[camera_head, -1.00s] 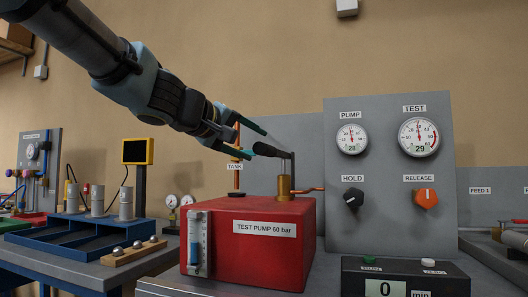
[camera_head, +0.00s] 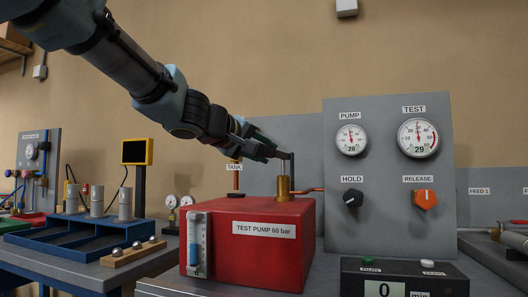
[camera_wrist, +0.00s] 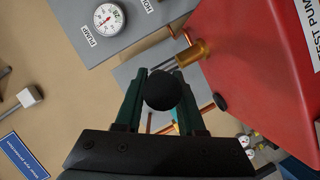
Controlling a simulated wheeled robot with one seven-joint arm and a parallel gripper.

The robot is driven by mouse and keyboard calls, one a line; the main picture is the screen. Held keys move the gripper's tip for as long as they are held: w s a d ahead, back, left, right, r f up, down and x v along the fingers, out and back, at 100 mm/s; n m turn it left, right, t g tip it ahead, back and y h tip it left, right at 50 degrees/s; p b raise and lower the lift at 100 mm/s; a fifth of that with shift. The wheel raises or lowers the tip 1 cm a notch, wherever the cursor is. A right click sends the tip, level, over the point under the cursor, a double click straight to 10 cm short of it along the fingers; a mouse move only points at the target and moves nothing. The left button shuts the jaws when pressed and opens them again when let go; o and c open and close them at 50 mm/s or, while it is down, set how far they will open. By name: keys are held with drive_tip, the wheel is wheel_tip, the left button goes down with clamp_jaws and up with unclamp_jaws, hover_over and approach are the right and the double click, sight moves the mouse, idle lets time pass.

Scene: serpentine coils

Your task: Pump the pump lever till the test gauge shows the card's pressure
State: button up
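The red test pump (camera_head: 262,262), labelled 60 bar, stands on the bench with a brass cylinder (camera_head: 284,188) on top. The pump lever (camera_head: 276,153) reaches left from the cylinder's upright rod. Its round black end (camera_wrist: 162,90) sits between my two green fingers in the wrist view. My gripper (camera_head: 262,146) appears shut on it from both sides. The test gauge (camera_head: 417,138) reads 29, and the pump gauge (camera_head: 351,140) reads 28. I cannot make out the pressure card in these frames.
The grey panel carries a black HOLD knob (camera_head: 352,199) and an orange RELEASE knob (camera_head: 426,198). A timer box (camera_head: 405,278) showing 0 stands in front. A blue tray (camera_head: 75,235) and a yellow-framed screen (camera_head: 137,152) are at left.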

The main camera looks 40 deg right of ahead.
clamp_jaws()
idle(0.9)
